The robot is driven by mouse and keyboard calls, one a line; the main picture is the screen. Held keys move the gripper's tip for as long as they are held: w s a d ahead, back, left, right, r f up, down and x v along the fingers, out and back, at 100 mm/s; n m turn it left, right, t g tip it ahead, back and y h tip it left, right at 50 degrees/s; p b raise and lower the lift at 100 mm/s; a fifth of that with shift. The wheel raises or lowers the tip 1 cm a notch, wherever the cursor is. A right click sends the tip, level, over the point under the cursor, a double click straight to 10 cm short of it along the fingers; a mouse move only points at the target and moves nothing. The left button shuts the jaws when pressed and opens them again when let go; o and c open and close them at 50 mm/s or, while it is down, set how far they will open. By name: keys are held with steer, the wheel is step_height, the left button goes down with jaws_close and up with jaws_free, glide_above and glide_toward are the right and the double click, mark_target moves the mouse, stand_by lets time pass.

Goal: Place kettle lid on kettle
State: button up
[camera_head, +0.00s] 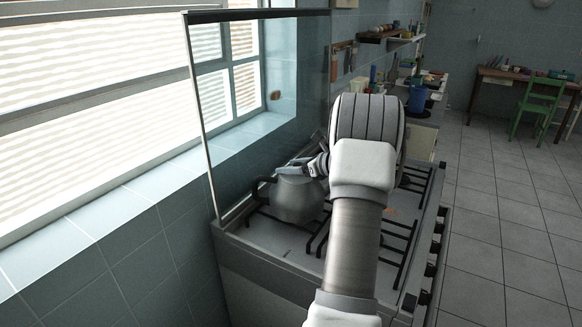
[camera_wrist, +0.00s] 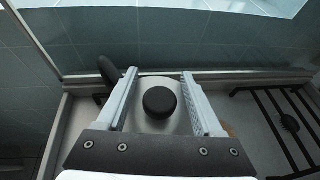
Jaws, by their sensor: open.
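The grey metal kettle (camera_head: 296,203) stands on the left part of the stove, near the glass panel, with its dark handle (camera_head: 262,188) on the left. My gripper (camera_head: 312,168) is at the kettle's top and hides part of it. In the wrist view, my gripper (camera_wrist: 160,98) is open, with one finger on each side of a round black knob (camera_wrist: 160,103). There are gaps between knob and fingers. The knob is on a grey lid (camera_wrist: 153,84), which appears to sit on the kettle; the seating of its rim is hidden. Part of the handle shows at the left (camera_wrist: 108,69).
The stove (camera_head: 270,238) has black grates (camera_head: 397,240), with bare grate to the right of the kettle. An upright glass panel (camera_head: 250,130) stands behind it, before the window. A cluttered counter (camera_head: 425,100) lies farther back, and a green chair (camera_head: 540,105) stands far right.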

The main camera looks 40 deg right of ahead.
steer(key=shift+r, duration=0.1)
steer(key=shift+s+d+r, duration=0.1)
steer(key=shift+s+r, duration=0.05)
steer(key=shift+s, duration=0.05)
steer(key=v, duration=1.1)
steer(key=shift+s+p, duration=0.3)
steer(key=shift+p, duration=0.15)
